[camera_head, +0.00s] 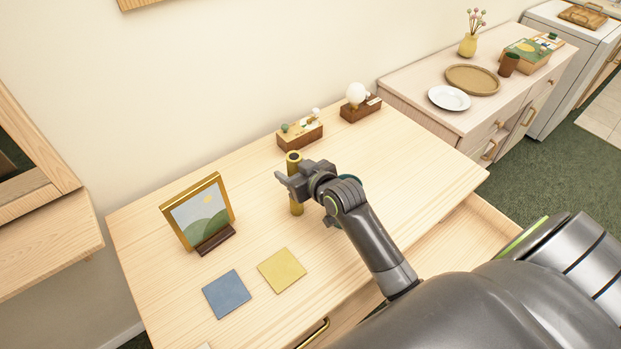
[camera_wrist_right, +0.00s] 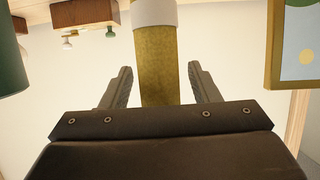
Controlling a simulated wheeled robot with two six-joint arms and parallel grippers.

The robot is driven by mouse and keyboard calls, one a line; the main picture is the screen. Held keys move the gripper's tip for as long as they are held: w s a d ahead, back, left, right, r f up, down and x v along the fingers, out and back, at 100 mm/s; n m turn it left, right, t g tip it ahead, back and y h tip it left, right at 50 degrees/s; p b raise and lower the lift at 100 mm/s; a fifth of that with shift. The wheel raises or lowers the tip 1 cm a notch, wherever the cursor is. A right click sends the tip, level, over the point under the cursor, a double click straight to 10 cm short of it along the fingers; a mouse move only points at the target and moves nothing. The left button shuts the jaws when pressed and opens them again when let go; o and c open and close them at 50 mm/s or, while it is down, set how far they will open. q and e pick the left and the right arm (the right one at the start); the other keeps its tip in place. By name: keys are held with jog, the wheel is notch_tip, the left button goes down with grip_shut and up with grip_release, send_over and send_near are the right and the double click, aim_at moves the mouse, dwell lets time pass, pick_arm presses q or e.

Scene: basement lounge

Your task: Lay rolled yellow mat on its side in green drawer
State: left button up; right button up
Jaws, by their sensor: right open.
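The rolled yellow mat (camera_head: 296,208) stands upright on the wooden table, with a dark hole in its top end. My right gripper (camera_head: 287,178) is at its upper part, coming from the right. In the right wrist view the mat (camera_wrist_right: 158,65), with a pale band around it, stands between the two open fingers (camera_wrist_right: 160,88); a gap shows on each side. An open drawer (camera_head: 465,235) of pale wood shows at the table's right side, partly hidden by my arm; I see no clearly green drawer. My left gripper is out of view.
A framed picture (camera_head: 200,212) stands left of the mat. Blue (camera_head: 227,294) and yellow (camera_head: 282,270) squares lie in front. Two small wooden blocks with ornaments (camera_head: 300,132) (camera_head: 360,108) stand behind. A green cylinder (camera_wrist_right: 12,55) shows in the wrist view, mostly hidden behind my arm in the head view.

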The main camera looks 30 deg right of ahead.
jog(key=b+v, duration=0.1)
jog(key=v, duration=0.9)
jog(key=shift+s, duration=0.2)
jog(key=shift+d+r, duration=0.1)
